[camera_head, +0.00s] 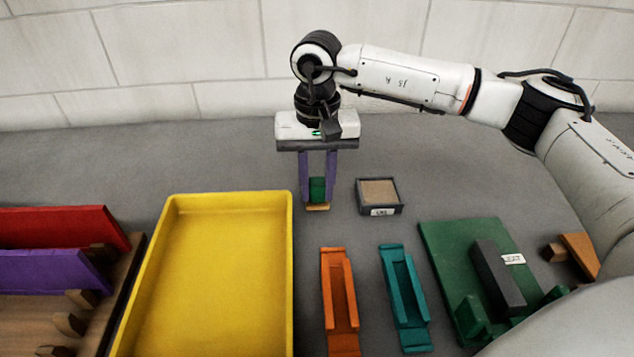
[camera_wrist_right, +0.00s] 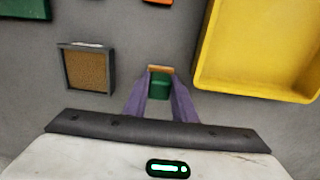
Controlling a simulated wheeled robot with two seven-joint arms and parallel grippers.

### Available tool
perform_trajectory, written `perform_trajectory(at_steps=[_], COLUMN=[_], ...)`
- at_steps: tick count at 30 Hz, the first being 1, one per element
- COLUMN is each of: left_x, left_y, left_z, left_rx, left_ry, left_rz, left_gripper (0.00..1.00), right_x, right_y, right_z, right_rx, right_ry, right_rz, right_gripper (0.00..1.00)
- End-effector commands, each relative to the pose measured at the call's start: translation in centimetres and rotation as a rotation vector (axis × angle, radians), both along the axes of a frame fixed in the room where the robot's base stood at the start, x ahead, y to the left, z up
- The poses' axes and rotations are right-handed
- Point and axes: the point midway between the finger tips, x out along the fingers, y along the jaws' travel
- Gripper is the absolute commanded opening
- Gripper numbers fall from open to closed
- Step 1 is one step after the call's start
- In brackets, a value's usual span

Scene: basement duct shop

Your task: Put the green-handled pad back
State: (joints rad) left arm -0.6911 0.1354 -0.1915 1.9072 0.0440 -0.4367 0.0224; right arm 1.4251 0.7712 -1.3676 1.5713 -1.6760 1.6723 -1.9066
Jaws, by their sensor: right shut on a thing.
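The green-handled pad (camera_head: 317,188) has a green block handle and a thin orange-tan base. My right gripper (camera_head: 317,184) is shut on its handle, with a purple finger on each side, and the base hangs just below the fingertips. The pad also shows in the right wrist view (camera_wrist_right: 160,86) between the fingers (camera_wrist_right: 162,95). Whether the base touches the grey surface is not clear. A small dark square box (camera_head: 379,210) with a tan inside and a white label is beside the pad on the right; it also shows in the wrist view (camera_wrist_right: 86,91). My left gripper is out of view.
A yellow tray (camera_head: 286,270) stands empty left of centre. Orange (camera_head: 340,300) and teal (camera_head: 405,300) holders lie in front. A green board (camera_head: 450,250) with a dark labelled block (camera_head: 497,275) is at right. A rack (camera_head: 125,285) holds red (camera_head: 60,228) and purple (camera_head: 45,270) panels.

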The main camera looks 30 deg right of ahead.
Motion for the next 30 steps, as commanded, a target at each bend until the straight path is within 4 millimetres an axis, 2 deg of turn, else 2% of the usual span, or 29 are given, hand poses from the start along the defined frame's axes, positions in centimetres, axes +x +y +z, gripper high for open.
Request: perform_trajectory(at_steps=[7, 8, 10, 11, 19, 23, 26, 30], left_x=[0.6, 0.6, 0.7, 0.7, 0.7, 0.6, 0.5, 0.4], left_y=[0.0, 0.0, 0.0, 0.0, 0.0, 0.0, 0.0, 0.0], left_z=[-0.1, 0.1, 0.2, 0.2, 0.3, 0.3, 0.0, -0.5], left_rx=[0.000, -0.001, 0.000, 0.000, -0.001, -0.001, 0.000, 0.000], left_ry=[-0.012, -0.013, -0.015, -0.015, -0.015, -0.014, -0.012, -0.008], left_rz=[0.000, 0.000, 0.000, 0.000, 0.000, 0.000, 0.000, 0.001], left_gripper=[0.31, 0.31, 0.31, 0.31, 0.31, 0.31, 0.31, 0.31], right_x=[0.0, 0.0, 0.0, 0.0, 0.0, 0.1, 0.1, 0.1], right_y=[0.0, 0.0, 0.0, 0.0, 0.0, 0.0, 0.0, 0.1], right_z=[-0.4, -0.2, -0.2, -0.2, -0.1, 0.6, 2.2, 5.3], right_rx=[0.000, 0.000, 0.000, 0.000, 0.000, 0.001, 0.001, 0.001], right_ry=[-0.001, -0.001, -0.001, 0.000, 0.000, -0.003, -0.005, -0.006], right_rz=[0.000, 0.000, 0.000, 0.000, 0.000, 0.000, 0.000, 0.001], right_gripper=[0.06, 0.29, 0.41, 0.43, 0.43, 0.43, 0.43, 0.43])
